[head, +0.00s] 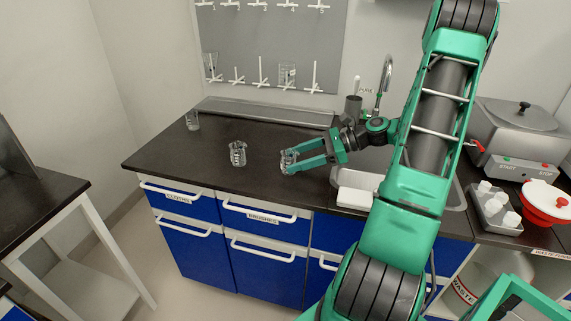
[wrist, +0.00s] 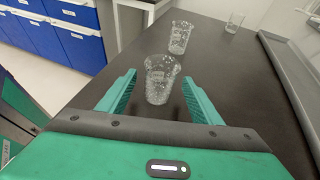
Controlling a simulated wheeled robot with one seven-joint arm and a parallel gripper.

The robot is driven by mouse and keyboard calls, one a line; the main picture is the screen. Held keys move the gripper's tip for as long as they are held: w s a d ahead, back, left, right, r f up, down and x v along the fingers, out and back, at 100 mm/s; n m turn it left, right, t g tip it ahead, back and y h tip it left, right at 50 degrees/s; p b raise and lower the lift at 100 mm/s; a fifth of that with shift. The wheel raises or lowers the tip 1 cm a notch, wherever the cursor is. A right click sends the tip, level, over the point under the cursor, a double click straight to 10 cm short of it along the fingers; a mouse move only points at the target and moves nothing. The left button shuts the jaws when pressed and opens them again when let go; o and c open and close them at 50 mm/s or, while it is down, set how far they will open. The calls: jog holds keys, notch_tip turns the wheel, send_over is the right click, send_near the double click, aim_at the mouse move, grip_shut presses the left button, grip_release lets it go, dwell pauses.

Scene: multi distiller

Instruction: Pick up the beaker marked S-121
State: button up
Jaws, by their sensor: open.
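Three clear glass beakers stand upright on the dark countertop (head: 205,165). The nearest beaker (wrist: 161,82) is between the two green fingers of my gripper (wrist: 160,76), with a visible gap on each side. In the head view this beaker (head: 286,160) is at the fingertips, partly hidden by them. My gripper (head: 294,163) is open and reaches in low from the right. A second beaker (head: 238,153) stands to the left; in the wrist view it (wrist: 180,37) is just beyond. A third beaker (head: 192,120) is at the back left. I cannot read S-121 on any beaker.
A drying rack (head: 265,45) with white pegs hangs on the wall and holds more glassware (head: 287,76). A sink with a tap (head: 385,75) lies right of my gripper. A white block (head: 357,189) is at the sink's front. The counter left of the beakers is free.

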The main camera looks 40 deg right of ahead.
aim_at(282, 163)
jog(key=shift+x, duration=3.1)
jog(key=shift+c, duration=0.3)
jog(key=c, duration=1.1)
